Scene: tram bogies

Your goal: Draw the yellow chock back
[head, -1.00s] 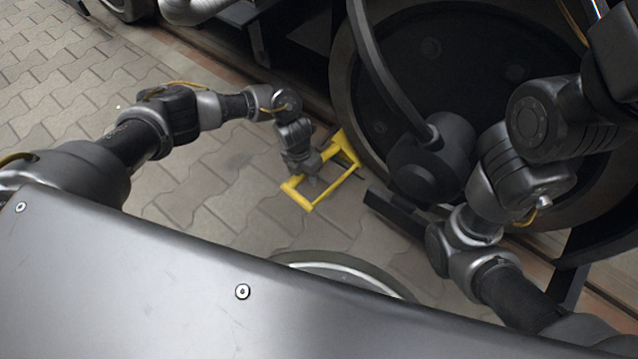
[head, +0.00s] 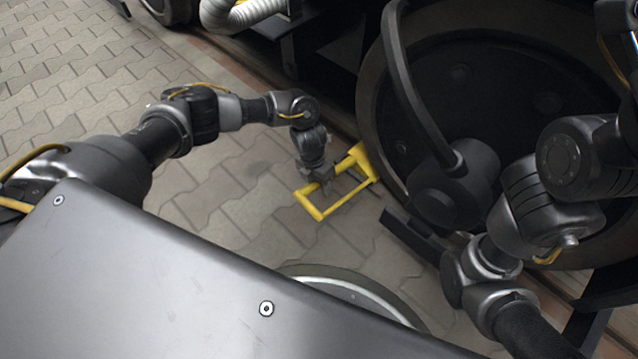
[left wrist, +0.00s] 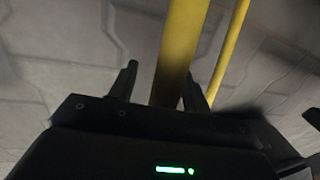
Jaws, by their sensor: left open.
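The yellow chock (head: 341,205) is a frame of bars with a thicker block end. It lies on the paving, its block end close against the big dark wheel (head: 372,100); I cannot tell if they touch. My left gripper (head: 322,186) points down over the chock's left side bar. In the left wrist view, the open fingers of my left gripper (left wrist: 160,92) stand on either side of a yellow bar of the chock (left wrist: 181,50), with gaps visible. A thinner yellow bar runs to the right, outside the fingers. My right gripper is out of view.
The rail (head: 235,62) runs along the wheels. A dark bracket (head: 405,230) sticks out low just right of the chock. A pale corrugated hose (head: 245,12) hangs at the top. The paving (head: 70,75) to the left is clear.

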